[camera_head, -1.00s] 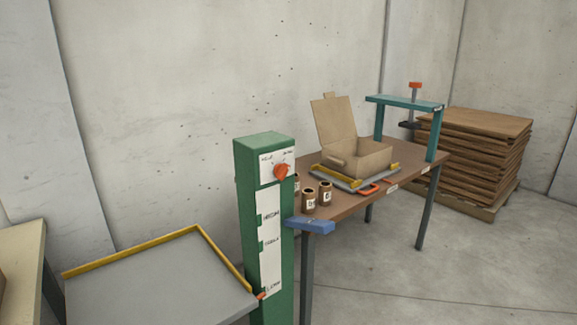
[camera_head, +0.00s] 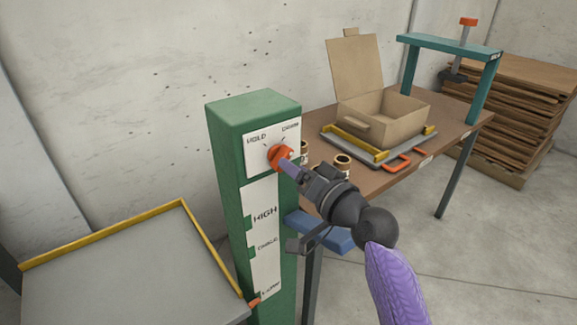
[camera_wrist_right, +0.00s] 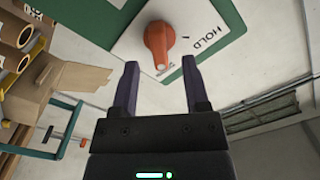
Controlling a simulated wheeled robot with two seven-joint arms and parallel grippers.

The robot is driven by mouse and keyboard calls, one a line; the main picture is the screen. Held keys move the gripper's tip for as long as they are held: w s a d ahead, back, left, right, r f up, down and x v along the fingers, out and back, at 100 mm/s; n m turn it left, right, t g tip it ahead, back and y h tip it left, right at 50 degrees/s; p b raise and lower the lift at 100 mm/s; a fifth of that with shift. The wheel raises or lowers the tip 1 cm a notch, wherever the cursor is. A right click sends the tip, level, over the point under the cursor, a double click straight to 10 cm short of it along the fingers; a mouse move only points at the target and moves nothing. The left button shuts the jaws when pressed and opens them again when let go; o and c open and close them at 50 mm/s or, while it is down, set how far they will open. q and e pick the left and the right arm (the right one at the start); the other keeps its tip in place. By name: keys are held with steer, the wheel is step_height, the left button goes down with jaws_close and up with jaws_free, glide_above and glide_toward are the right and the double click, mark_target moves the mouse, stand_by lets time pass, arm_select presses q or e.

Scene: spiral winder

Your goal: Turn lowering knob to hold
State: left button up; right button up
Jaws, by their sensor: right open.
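The orange lowering knob (camera_head: 281,156) sits on a white plate near the top of a green column (camera_head: 255,112). The plate reads HOLD at its left and a second, hard-to-read label at its right. My right gripper (camera_head: 288,167) is at the knob, with its purple fingers toward it. In the right wrist view the knob (camera_wrist_right: 158,42) lies just beyond the open right gripper (camera_wrist_right: 160,68), roughly centred between the fingers. Its pale-tipped end points toward the fingers, away from the word HOLD. I cannot tell whether the fingers touch it. My left gripper is not in view.
A grey platform with yellow edges (camera_head: 110,232) is left of the column. A blue bracket (camera_head: 320,229) juts out below the right arm. Behind it, a brown table carries an open cardboard box (camera_head: 385,115), small labelled rolls (camera_head: 343,160) and a teal frame (camera_head: 450,46).

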mark_target(277, 151)
steer(key=x, duration=0.3)
steer(key=shift+b, duration=0.3)
steer(key=shift+c, duration=0.3)
jaws_close()
